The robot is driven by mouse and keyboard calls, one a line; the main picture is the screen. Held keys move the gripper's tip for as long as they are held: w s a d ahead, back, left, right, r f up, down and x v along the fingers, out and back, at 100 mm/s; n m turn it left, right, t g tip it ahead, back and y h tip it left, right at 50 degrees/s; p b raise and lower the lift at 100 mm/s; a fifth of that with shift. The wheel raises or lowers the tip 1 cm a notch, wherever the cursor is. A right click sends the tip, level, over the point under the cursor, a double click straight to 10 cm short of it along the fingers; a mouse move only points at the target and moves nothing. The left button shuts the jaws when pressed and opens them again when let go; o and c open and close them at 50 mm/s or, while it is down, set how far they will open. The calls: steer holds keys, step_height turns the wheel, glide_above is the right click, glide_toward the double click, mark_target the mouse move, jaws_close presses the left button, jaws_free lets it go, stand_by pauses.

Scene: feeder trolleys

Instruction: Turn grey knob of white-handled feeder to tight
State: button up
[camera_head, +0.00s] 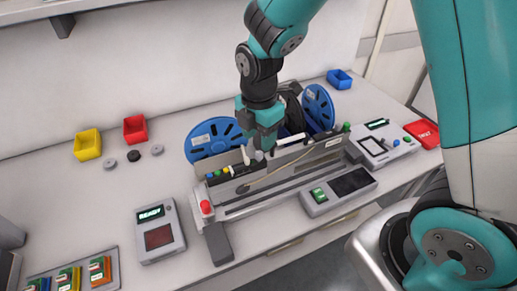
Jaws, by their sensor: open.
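My gripper (258,157) points down over the left part of the feeder bank (285,180). Its jaws are open, and no held thing shows between them. A white handle (293,138) sticks out just right of my gripper, on a feeder in the bank. A small grey round part (243,189) shows at the front of the bank, below and left of my gripper; I cannot tell whether it is the grey knob. My gripper hides part of the feeders behind it. Whether the fingers touch anything is too small to tell.
Blue reels (207,139) stand behind the bank. A red button (206,207) is at its left end. A READY display box (159,230) stands left, and a control panel (338,191) in front. Yellow (87,145) and red (135,129) bins sit at the back left.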

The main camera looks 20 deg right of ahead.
mark_target(259, 153)
step_height(259, 153, down, 6)
steer(key=shift+r, duration=0.15)
jaws_close()
